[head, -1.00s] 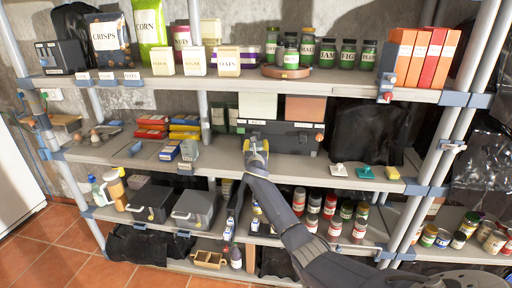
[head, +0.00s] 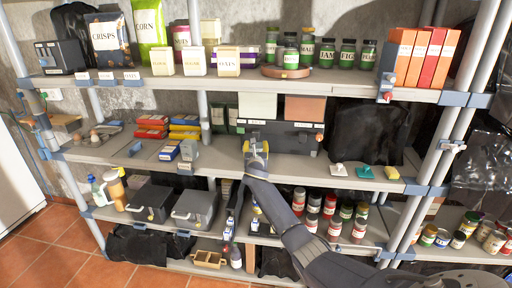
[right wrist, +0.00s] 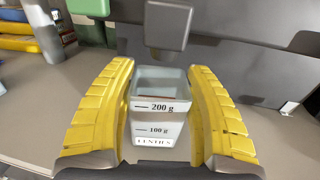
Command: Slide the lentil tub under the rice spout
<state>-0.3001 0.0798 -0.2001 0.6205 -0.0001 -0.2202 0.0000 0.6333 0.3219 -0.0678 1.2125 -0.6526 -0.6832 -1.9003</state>
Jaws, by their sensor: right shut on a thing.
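The lentil tub (right wrist: 158,118) is a small clear square tub with 200 g and 100 g marks and a LENTILS label. It stands upright between the yellow fingers of my right gripper (right wrist: 160,110), which is shut on it. In the head view my right gripper (head: 256,150) is at the middle shelf, in front of the dark dispenser unit (head: 288,135). A pale hopper (head: 258,106) and a brownish hopper (head: 305,108) sit on the unit. A grey block, seemingly a spout (right wrist: 167,24), shows above and beyond the tub. I cannot read which hopper is rice.
Colourful boxes (head: 185,131) and a grey container (head: 189,150) stand left of my right gripper. White (head: 338,170), teal (head: 365,172) and yellow (head: 392,173) items lie to the right. The shelf above (head: 220,83) overhangs. Shelf surface between is clear.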

